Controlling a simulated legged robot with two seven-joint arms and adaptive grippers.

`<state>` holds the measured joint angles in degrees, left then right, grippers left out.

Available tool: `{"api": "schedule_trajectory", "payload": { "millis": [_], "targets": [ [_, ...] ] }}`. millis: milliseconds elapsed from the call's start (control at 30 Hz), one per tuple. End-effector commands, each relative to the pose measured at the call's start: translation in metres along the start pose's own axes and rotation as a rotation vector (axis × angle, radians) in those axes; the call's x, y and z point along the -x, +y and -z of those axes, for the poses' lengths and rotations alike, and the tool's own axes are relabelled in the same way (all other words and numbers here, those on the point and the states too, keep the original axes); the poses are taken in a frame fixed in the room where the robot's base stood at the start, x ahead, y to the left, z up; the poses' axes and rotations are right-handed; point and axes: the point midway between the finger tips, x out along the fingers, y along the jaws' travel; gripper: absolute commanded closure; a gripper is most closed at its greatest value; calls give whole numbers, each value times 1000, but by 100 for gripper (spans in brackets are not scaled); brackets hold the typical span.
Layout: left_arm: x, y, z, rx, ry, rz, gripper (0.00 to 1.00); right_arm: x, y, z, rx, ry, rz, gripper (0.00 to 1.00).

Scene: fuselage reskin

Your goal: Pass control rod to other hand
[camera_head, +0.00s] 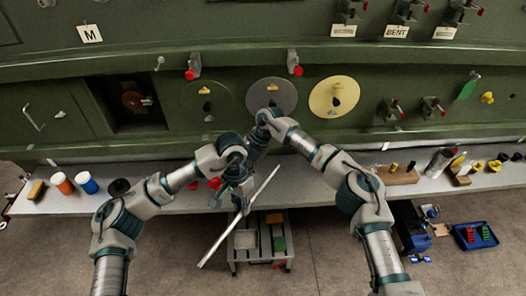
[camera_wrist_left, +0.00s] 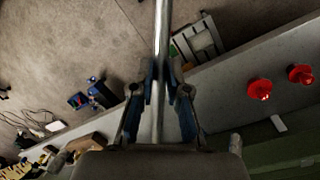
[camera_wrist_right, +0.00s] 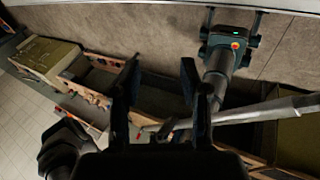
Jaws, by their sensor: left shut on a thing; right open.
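The control rod (camera_head: 222,238) is a long, thin, pale metal bar. It slants from upper right to lower left in the head view, above the floor in front of the bench. My left gripper (camera_head: 241,203) is shut on it; the left wrist view shows the rod (camera_wrist_left: 162,35) running lengthwise between the fingers (camera_wrist_left: 161,88). In the right wrist view my right gripper (camera_wrist_right: 158,82) is open, with its fingers apart. The rod (camera_wrist_right: 270,109) crosses there from the right edge, partly hidden by the right finger. I cannot tell its depth relative to the fingers.
The grey bench (camera_head: 320,193) runs below the green fuselage panel (camera_head: 220,70). Orange (camera_head: 62,184) and blue (camera_head: 87,183) cups stand at left. A cart (camera_head: 260,255) stands on the floor below.

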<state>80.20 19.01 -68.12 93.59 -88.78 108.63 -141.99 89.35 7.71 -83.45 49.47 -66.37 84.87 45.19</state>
Motion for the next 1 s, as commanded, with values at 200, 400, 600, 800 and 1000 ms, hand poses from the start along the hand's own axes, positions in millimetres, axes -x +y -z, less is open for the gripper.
{"api": "schedule_trajectory", "payload": {
  "millis": [200,400,600,800,1000],
  "targets": [
    [0,0,0,0,0,0,100,92,-12,35,-449,39,264,55],
    [0,0,1,0,0,0,100,122,-16,50,-602,33,340,55],
    [0,0,1,0,-1,0,100,107,-24,54,-613,36,346,55],
    [0,0,0,0,0,0,100,68,-35,60,-611,35,348,55],
    [0,0,0,0,0,0,100,33,-46,65,-612,35,346,55]
  ]
}}
